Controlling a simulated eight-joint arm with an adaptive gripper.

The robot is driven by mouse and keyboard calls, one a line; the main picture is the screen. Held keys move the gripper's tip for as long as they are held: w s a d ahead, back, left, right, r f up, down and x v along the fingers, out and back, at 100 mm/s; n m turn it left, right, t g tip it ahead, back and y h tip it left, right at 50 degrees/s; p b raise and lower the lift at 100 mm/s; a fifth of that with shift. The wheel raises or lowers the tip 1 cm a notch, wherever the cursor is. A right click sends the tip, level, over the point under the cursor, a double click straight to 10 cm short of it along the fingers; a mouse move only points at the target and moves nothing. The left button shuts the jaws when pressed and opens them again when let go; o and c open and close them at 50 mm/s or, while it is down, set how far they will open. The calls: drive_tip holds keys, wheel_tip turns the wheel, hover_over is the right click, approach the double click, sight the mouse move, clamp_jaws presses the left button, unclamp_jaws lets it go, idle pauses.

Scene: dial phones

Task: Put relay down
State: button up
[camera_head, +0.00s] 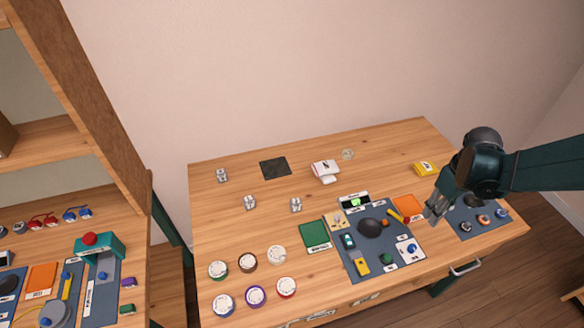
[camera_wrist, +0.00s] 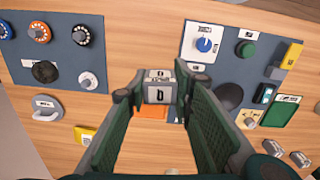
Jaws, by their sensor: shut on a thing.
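My gripper (camera_head: 432,208) is above the right part of the table, near the orange pad. In the wrist view, my gripper (camera_wrist: 160,88) is shut on a small grey relay (camera_wrist: 157,92) with a dark mark on its face. The relay sits between the fingertips, over the orange pad (camera_wrist: 150,112). In the head view the held relay is too small to make out clearly. Similar small grey blocks stand on the table: one at the back left (camera_head: 222,175), one in front of it (camera_head: 249,201) and one further right (camera_head: 296,204).
A blue-grey panel (camera_head: 350,262) with knobs lies left of my gripper. Another panel (camera_head: 462,222) with dials lies to the right. Bare wood is free at the back right.

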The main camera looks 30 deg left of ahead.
drive_tip(key=w+a+n, duration=0.2)
drive_tip(key=w+a, duration=0.5)
drive_tip(key=a, duration=0.6)
drive_tip(key=r+n+p, duration=0.1)
drive_tip(key=n, duration=0.5)
hover_over(274, 162)
drive_tip(key=shift+s+d, duration=0.1)
drive_tip(key=shift+d, duration=0.05)
drive_tip(key=shift+f, duration=3.1)
drive_tip(key=shift+f+b, duration=0.35)
drive_tip(key=shift+f, duration=1.5)
